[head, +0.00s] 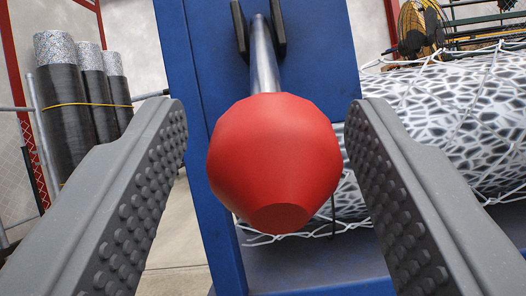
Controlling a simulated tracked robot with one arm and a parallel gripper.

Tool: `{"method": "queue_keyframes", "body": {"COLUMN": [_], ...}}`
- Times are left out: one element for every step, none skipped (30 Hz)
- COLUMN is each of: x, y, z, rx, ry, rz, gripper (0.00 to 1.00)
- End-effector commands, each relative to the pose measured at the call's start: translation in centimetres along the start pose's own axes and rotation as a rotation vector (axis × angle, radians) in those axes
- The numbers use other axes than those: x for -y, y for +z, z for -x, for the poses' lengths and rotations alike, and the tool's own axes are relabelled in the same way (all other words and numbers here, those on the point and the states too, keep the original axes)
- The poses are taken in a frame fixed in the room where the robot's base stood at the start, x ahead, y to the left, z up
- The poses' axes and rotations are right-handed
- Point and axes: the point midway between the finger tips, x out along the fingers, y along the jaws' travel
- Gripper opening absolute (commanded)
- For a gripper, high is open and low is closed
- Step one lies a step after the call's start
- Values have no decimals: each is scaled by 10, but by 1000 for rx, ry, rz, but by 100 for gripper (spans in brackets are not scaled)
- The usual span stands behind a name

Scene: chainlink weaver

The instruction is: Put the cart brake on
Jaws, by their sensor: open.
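A red faceted knob (275,160) sits at the end of a metal lever rod (264,58) in the middle of the head view. The rod runs back between two dark brackets (240,28) on a blue upright panel (200,60) of what looks like the cart. My gripper (268,125) is open, with one grey studded finger on each side of the knob. A gap shows between each finger and the knob, so neither appears to touch it. The far side of the knob is hidden.
A large roll of wire mesh (450,125) lies on the right, behind the right finger, with loose wire ends. Several dark wrapped rolls (90,105) stand at the left. A blue lower ledge (310,262) lies beneath the knob. Concrete floor (180,240) shows at lower left.

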Motion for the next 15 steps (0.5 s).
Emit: {"method": "queue_keyframes", "body": {"x": [0, 0, -1, -1, -1, 0, -1, -1, -1, -1, -1, -1, -1, -1, -1], "y": [-1, -1, 0, 0, 0, 0, 0, 1, 1, 1, 1, 2, 1, 1, 1], "z": [8, 14, 22, 27, 33, 41, 48, 54, 63, 69, 74, 81, 85, 89, 94], "rx": [2, 1, 4, 6, 6, 3, 4, 6, 7, 5, 6, 6, 5, 4, 2], "ry": [1, 1, 1, 2, 2, 1, 1, 2, 2, 2, 2, 2, 2, 1, 1], "rz": [0, 0, 0, 1, 1, 1, 1, 1, 1, 1, 1, 1, 1, 1, 1], "gripper": [50, 50, 50, 50, 50, 50, 50, 50, 50, 50, 50, 50, 50, 50, 50]}}
